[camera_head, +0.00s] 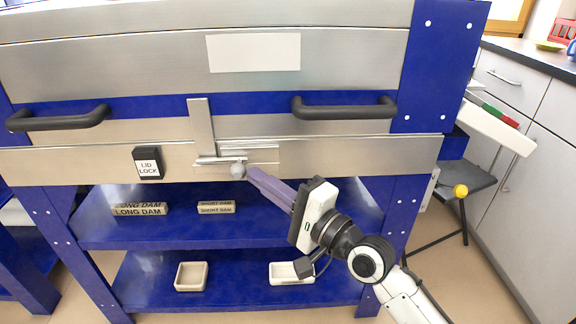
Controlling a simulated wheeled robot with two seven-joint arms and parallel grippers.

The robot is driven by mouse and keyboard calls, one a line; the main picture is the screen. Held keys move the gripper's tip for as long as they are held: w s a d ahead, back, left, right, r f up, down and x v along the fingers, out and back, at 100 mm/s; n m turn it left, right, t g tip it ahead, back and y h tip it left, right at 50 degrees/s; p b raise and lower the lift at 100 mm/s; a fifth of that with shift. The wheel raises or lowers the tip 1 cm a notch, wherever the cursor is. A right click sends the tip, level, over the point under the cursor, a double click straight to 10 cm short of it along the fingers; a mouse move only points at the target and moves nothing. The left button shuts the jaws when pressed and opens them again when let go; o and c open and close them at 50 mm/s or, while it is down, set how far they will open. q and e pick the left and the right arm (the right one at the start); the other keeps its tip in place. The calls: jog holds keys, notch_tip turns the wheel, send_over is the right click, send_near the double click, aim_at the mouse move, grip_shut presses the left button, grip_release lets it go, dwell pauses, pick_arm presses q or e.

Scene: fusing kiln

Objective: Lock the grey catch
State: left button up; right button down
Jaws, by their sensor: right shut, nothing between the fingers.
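The grey catch (238,170) is on the front of the kiln's lower metal band, with a round grey knob at its end. A flat upright metal strip (201,126) comes down to it from the lid. My right gripper (252,172) is shut and empty, its purple-grey fingers pointing left with the tips right beside the knob. I cannot tell whether the tips touch it. The fingers cover part of the band to the right of the catch. A black "LID LOCK" block (147,162) is on the band to the left. My left gripper is not in view.
Two black handles, the left one (58,120) and the right one (344,109), stick out above the band. Blue shelves below hold "LONG DAM" (139,210) and "SHORT DAM" (216,208) blocks and two small trays (191,277). A stool (468,180) stands at the right.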

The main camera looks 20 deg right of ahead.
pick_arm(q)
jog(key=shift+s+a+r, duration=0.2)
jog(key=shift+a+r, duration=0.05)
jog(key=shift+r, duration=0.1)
pick_arm(e)
jog(key=shift+w+a, duration=0.1)
jog(key=shift+a, duration=0.5)
